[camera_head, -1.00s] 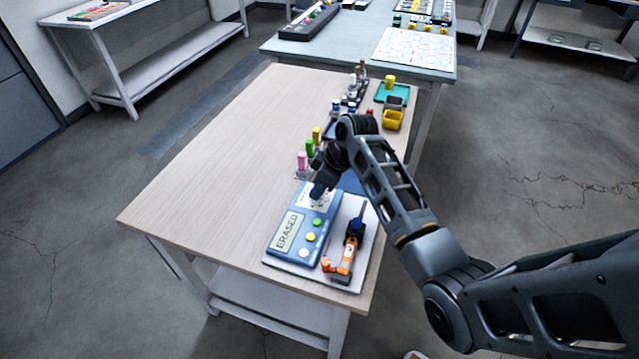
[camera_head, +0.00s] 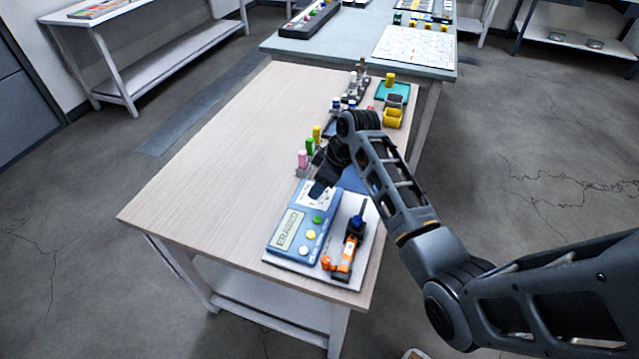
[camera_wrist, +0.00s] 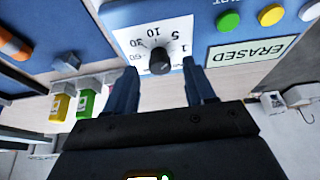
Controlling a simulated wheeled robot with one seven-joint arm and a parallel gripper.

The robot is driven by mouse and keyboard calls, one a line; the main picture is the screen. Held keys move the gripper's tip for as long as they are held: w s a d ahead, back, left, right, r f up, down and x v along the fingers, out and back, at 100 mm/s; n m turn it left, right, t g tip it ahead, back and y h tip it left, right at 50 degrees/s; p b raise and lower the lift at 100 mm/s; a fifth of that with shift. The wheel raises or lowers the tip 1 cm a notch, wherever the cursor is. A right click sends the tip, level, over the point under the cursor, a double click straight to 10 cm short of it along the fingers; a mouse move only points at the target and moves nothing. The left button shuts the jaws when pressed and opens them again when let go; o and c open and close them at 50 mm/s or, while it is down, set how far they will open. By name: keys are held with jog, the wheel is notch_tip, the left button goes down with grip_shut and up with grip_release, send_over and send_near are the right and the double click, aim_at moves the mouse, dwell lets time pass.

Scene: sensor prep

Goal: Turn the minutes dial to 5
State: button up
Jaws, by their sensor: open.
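The blue device (camera_head: 283,256) lies on the white board at the near end of the wooden table. Its minutes dial (camera_wrist: 160,62) is a small black round knob on a white plate (camera_wrist: 176,30) marked 1, 5, 10, 30 and 60. I cannot clearly tell which number the knob points to. My gripper (camera_wrist: 160,72) is open, with one blue-grey finger on each side of the knob in the wrist view. I cannot tell whether the fingers touch it. In the head view my gripper (camera_head: 322,188) hides the dial. The display (camera_wrist: 262,48) reads ERASED.
Green (camera_wrist: 228,21), yellow (camera_wrist: 271,15) and white buttons sit beside the display. An orange and black tool (camera_head: 347,254) lies right of the device. Pink (camera_head: 302,159), green and yellow capped vials stand behind it. The table's left side is clear.

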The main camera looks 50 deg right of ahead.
jog(key=v, duration=0.7)
jog(key=shift+s, duration=0.1)
dwell(0.5)
